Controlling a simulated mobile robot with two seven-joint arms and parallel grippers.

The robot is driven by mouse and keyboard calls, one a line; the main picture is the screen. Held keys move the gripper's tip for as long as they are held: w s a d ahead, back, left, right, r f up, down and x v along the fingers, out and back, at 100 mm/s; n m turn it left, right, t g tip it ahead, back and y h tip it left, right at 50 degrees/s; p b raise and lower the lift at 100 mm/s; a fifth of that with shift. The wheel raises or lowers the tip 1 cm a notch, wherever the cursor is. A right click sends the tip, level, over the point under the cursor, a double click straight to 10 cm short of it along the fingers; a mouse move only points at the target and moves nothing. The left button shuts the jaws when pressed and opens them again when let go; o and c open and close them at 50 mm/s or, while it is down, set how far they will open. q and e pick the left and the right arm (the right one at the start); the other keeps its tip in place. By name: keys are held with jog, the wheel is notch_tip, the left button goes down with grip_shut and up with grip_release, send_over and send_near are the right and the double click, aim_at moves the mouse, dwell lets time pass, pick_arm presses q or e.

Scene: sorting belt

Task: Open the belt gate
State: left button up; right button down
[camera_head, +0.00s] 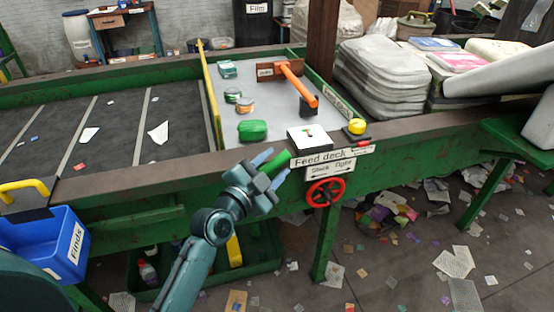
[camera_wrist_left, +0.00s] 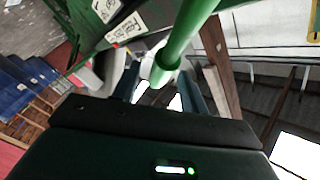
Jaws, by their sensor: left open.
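A yellow bar (camera_head: 211,95) stands upright across the belt line, between the dark belt and the pale feed deck (camera_head: 262,86); it looks like the gate and is closed across the belt. An orange lever (camera_head: 298,85) slants from a small labelled brown block on the deck. My left gripper (camera_head: 273,167) is open at the deck's front edge, left of the "Feed deck" sign. A green rod (camera_head: 280,159) shows between its fingers; the left wrist view shows a green rod with a collar (camera_wrist_left: 176,55) there too. Whether the fingers touch it cannot be told.
A red handwheel (camera_head: 325,191) hangs under the sign. A yellow button (camera_head: 356,127) and a white box (camera_head: 310,138) stand at the deck's front. A green bundle (camera_head: 253,130) and several tins lie on the deck. A blue "Finds" bin (camera_head: 45,240) is at the left front.

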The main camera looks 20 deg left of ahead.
pick_arm(q)
jog(key=shift+x, duration=0.95)
grip_shut()
